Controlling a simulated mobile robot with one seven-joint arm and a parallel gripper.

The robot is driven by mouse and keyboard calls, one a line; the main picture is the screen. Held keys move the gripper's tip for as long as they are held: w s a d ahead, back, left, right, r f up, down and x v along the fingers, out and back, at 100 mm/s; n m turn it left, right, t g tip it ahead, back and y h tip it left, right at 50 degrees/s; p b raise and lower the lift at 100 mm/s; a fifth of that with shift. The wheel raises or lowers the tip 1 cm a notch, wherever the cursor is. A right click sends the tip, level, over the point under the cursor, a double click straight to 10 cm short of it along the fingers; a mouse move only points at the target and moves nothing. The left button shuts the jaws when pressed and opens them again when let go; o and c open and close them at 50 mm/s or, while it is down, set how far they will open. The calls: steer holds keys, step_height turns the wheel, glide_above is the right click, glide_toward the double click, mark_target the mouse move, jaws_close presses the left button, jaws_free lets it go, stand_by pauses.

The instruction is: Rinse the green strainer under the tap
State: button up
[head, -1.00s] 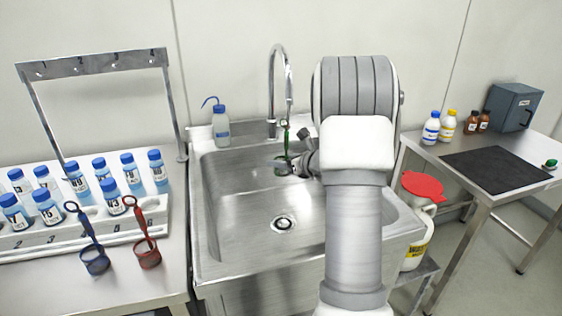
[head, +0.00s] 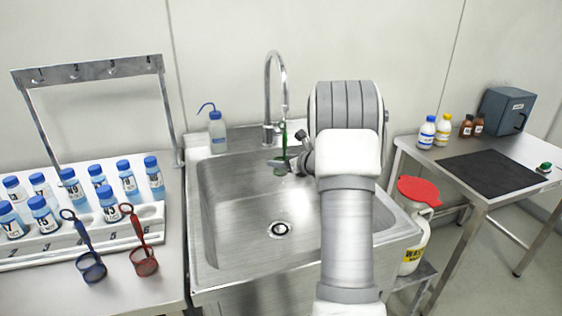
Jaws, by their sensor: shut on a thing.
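The green strainer (head: 283,140) hangs upright over the back of the steel sink, below the tap's spout, its long handle pointing up. Its basket, low by the gripper, is small and partly hidden. My gripper (head: 291,165) reaches in from the right and is shut on the strainer. The tap (head: 268,90) is a tall curved steel spout at the sink's back edge. The strainer's handle top is close to the spout's end; I cannot tell whether they touch. I cannot make out running water.
The sink (head: 225,225) has an open basin with a drain. A wash bottle (head: 217,132) stands at its back left. Blue (head: 92,265) and red (head: 144,262) strainers lie left by a bottle rack (head: 60,248). A red-lidded waste can (head: 418,190) stands right.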

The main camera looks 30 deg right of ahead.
steer(key=shift+s+d, duration=0.1)
steer(key=shift+s+d, duration=0.25)
steer(key=shift+d, duration=0.1)
steer(key=shift+a, duration=0.1)
stand_by(0.4)
steer(key=shift+w+a+b, duration=0.35)
steer(key=shift+a+b, duration=0.05)
steer(key=shift+d, duration=0.15)
steer(key=shift+s+d, duration=0.35)
steer(key=shift+s, duration=0.05)
